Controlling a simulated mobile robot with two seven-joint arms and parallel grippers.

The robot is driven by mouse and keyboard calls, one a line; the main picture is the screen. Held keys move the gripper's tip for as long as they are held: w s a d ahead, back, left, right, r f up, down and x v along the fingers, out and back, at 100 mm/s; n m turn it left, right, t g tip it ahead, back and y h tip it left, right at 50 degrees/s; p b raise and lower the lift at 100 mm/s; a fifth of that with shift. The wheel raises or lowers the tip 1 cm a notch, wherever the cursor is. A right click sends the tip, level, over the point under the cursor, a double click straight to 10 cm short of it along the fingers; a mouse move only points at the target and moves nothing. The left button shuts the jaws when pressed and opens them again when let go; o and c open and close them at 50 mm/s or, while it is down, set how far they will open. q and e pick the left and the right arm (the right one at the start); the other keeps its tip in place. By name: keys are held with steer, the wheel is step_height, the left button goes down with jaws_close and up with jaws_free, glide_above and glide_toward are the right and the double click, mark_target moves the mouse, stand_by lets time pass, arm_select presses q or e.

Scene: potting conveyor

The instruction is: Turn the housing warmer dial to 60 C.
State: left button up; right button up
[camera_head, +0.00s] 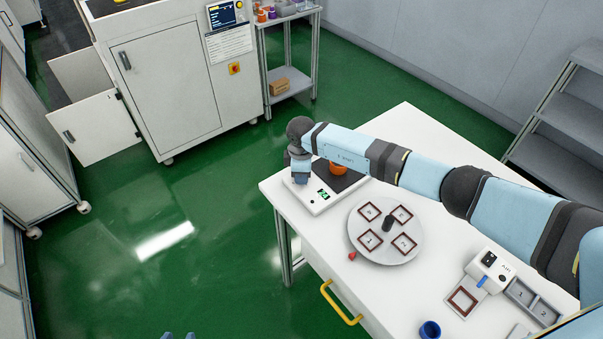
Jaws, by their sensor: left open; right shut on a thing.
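The housing warmer (318,208) is a low white box with a dark top plate at the far left corner of the white table. A small green display is lit on its front; I cannot read its digits surely. An orange thing (338,169) sits on the plate, partly hidden by my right arm. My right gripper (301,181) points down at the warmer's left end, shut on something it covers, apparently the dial. The dial and its pointer are hidden.
A round grey turntable (385,256) with several square frames stands in front of the warmer, a small red piece (352,256) beside it. A white device (490,266) and a blue cup (430,330) are at the lower right. The green floor left of the table is clear.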

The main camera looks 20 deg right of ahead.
steer(key=o, duration=0.9)
steer(key=shift+r, duration=0.1)
step_height(320, 180, up, 14)
steer(key=shift+f+b, duration=0.15)
steer(key=shift+b, duration=0.6)
